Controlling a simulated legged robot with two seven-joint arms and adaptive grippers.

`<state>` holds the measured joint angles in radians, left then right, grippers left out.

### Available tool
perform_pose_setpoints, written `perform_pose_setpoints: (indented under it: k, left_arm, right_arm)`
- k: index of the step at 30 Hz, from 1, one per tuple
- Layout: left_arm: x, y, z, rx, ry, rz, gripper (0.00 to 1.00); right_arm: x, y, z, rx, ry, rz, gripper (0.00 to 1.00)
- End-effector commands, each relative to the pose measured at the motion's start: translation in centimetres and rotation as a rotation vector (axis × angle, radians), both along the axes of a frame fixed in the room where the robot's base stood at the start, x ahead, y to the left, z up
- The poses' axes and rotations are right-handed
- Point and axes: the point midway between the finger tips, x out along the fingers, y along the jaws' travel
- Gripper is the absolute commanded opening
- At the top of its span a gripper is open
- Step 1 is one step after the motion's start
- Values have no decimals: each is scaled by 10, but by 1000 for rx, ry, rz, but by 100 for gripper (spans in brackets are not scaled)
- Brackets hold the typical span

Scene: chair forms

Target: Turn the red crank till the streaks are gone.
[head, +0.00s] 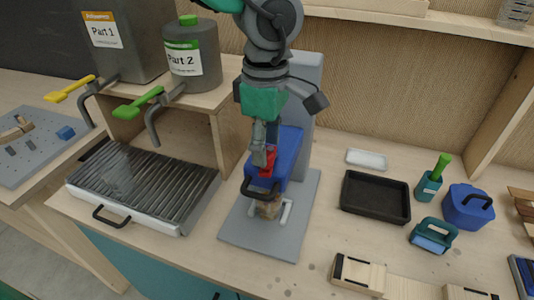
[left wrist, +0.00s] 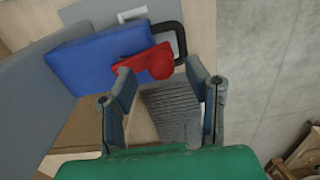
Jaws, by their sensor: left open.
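The red crank (head: 267,162) sits on the side of a blue mixer-like head (head: 290,150), which is mounted on a grey stand (head: 309,85). My left gripper (head: 264,148) points down from above, right at the crank, and partly covers it. No streaks can be made out. My right gripper is not in view.
A ribbed grill-like tray (head: 145,185) stands to the left, below the Part 2 container (head: 192,60) with its green lever (head: 138,104). A black tray (head: 375,198) and a blue box (head: 467,207) are to the right.

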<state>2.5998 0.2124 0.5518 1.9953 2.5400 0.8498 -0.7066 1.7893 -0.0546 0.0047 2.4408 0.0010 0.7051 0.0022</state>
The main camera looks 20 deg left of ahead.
Motion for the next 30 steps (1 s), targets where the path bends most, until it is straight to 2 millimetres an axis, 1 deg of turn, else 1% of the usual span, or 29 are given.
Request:
perform_pose_setpoints:
  k: [1, 6, 16, 17, 18, 20, 21, 30]
  left_arm:
    - [-1, 0, -8, 4, 3, -1, 44]
    - [0, 0, -22, 1, 0, -1, 44]
    - [0, 0, -25, -1, 0, 0, 44]
    - [0, 0, -25, 0, 0, 0, 36]
    - [0, 0, -25, -1, 0, 0, 22]
    - [0, 0, -25, 0, 0, 0, 1]
    - [0, 0, -25, -1, 0, 0, 0]
    - [1, -1, -25, -1, -1, 18, 0]
  right_arm:
    - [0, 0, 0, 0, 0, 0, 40]
    - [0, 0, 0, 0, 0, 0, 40]
    - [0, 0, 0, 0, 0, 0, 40]
    - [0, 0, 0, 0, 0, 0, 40]
    - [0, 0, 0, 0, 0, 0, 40]
    - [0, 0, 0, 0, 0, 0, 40]
    - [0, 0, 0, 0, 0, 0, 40]
    - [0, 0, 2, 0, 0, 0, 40]
